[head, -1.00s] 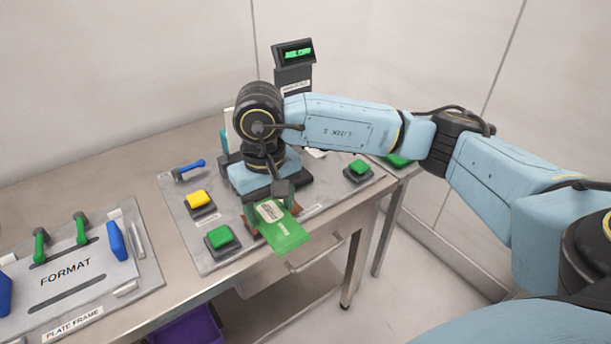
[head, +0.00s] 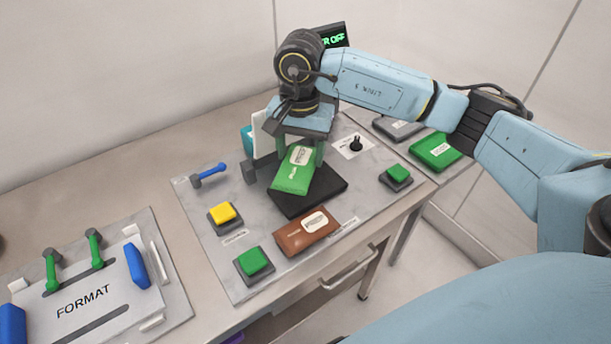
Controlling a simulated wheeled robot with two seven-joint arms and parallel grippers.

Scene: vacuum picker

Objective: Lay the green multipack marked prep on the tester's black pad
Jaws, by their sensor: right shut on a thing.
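The green multipack (head: 291,181) has a pale label near its upper end. My right gripper (head: 301,150) is shut on that upper end, and the pack slopes towards the viewer. The tester's black pad (head: 328,193) is directly below and behind the pack in the head view, partly covered by it. I cannot tell whether the pack's lower edge touches the pad. The label's word is too small to read. My left gripper is not in view.
A brown pack (head: 306,232) lies just in front of the pad. Yellow (head: 223,212) and green (head: 253,261) buttons stand to its left, another green button (head: 397,174) to the right. A blue-handled lever (head: 211,173) is at left. Another green pack (head: 435,151) lies farther right.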

